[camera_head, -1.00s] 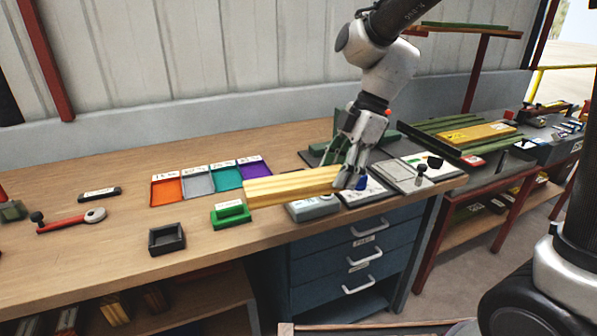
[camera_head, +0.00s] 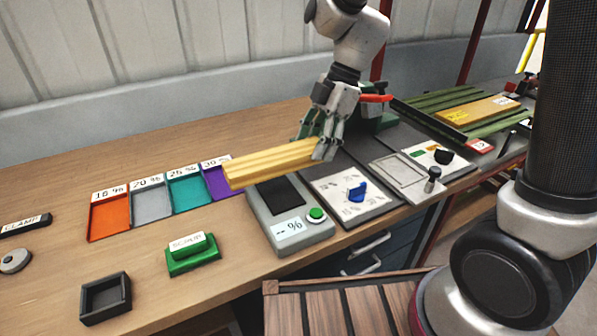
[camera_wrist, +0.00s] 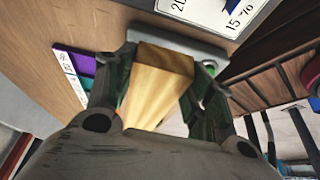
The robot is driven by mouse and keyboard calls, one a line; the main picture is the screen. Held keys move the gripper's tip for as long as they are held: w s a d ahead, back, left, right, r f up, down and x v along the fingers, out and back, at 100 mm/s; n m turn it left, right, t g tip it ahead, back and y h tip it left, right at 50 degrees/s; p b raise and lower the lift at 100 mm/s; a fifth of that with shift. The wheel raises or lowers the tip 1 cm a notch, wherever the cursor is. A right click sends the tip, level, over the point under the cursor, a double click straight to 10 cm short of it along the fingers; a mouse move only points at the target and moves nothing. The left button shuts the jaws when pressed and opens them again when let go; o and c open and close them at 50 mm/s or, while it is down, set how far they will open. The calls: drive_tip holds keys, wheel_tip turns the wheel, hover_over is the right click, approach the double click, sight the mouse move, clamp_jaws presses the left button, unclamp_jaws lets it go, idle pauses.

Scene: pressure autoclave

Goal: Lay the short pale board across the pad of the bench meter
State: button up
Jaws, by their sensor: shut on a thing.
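The short pale board (camera_head: 265,164) is a yellowish wooden piece held level in my gripper (camera_head: 320,150), which is shut on its right end. The near part of the pad is uncovered. In the wrist view the board (camera_wrist: 158,85) sits between both fingers, with the grey meter edge (camera_wrist: 190,42) behind it.
Orange, grey, teal and purple trays (camera_head: 110,215) marked with percentages lie left of the meter. A green stamp-like block (camera_head: 190,252) and a dark square tray (camera_head: 106,297) stand nearer the front edge. A panel with a blue knob (camera_head: 355,192) is right of the meter.

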drive_tip(key=shift+f, duration=3.5)
drive_tip(key=shift+f, duration=0.1)
drive_tip(key=o, duration=1.2)
drive_tip(key=shift+c, duration=0.2)
drive_tip(key=v, duration=1.2)
drive_tip(key=shift+r, duration=0.2)
drive_tip(key=s+d+r+m+t+h, duration=0.2)
drive_tip(key=s+d+r+m+t, duration=0.1)
drive_tip(key=s+d+m, duration=0.5)
drive_tip(key=s+d+r+m+t+h, duration=0.2)
drive_tip(key=s+d+m, duration=0.6)
drive_tip(key=d+m, duration=0.6)
drive_tip(key=shift+s+d+r+m+t, duration=0.4)
drive_tip(key=shift+r+t, duration=0.2)
drive_tip(key=shift+r, duration=0.3)
